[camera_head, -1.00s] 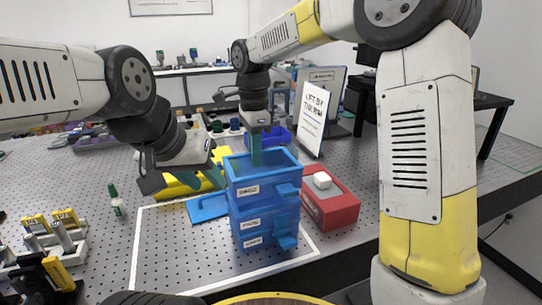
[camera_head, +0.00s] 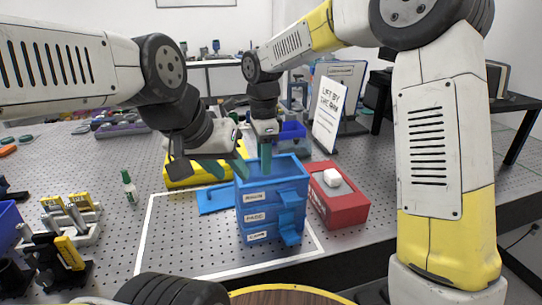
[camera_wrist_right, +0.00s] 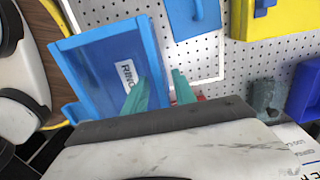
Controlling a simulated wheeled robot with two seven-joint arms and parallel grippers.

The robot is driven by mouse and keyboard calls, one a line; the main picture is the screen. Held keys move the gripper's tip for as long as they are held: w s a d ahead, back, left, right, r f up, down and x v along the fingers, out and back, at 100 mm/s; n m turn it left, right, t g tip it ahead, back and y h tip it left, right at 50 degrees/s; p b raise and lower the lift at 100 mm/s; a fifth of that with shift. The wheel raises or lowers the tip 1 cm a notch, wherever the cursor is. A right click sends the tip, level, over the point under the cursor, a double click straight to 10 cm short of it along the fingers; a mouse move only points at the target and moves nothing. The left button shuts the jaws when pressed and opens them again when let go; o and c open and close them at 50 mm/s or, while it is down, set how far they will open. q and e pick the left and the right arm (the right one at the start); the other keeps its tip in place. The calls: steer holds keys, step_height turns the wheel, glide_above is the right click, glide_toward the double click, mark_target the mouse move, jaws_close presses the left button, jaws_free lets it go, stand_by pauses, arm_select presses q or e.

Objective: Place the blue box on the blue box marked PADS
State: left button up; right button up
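Three blue boxes stand stacked on the perforated table: the top box with a label that reads RINGS in the right wrist view (camera_wrist_right: 95,60), the box marked PADS (camera_head: 287,217) in the middle, and one apparently marked CAPS (camera_head: 270,236) at the bottom. The top box (camera_head: 285,172) sits upright and looks aligned on the PADS box. My right gripper (camera_head: 266,158) points down at the top box's rim; its two green fingers are apart in the right wrist view (camera_wrist_right: 158,94), one overlapping the box, one beside it. My left gripper (camera_head: 224,169) is open at the stack's left.
A red box (camera_head: 342,208) with a white block on it stands right of the stack. A flat blue piece (camera_head: 212,200) and a yellow bin (camera_head: 180,180) lie left and behind. A sign (camera_head: 327,113) and another blue bin (camera_head: 292,132) stand behind. The front left is clear inside the white outline.

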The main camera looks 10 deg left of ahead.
steer(key=shift+r, duration=0.1)
step_height(320, 180, up, 12)
stand_by(0.5)
steer(key=s+d+r+n+t+y, duration=0.1)
steer(key=s+d+n+t, duration=0.1)
steer(key=s+d+n, duration=0.6)
steer(key=s+d+n+t+y, duration=0.1)
steer(key=s+d+t, duration=0.15)
steer(key=d, duration=0.85)
steer(key=s+d+f+n+t, duration=0.1)
steer(key=s+d+f+n, duration=0.3)
steer(key=s, duration=0.3)
steer(key=shift+s+d+f+n+t, duration=0.35)
steer(key=shift+d+n, duration=0.15)
steer(key=shift+d, duration=0.25)
arm_select(q)
steer(key=shift+c, duration=0.3)
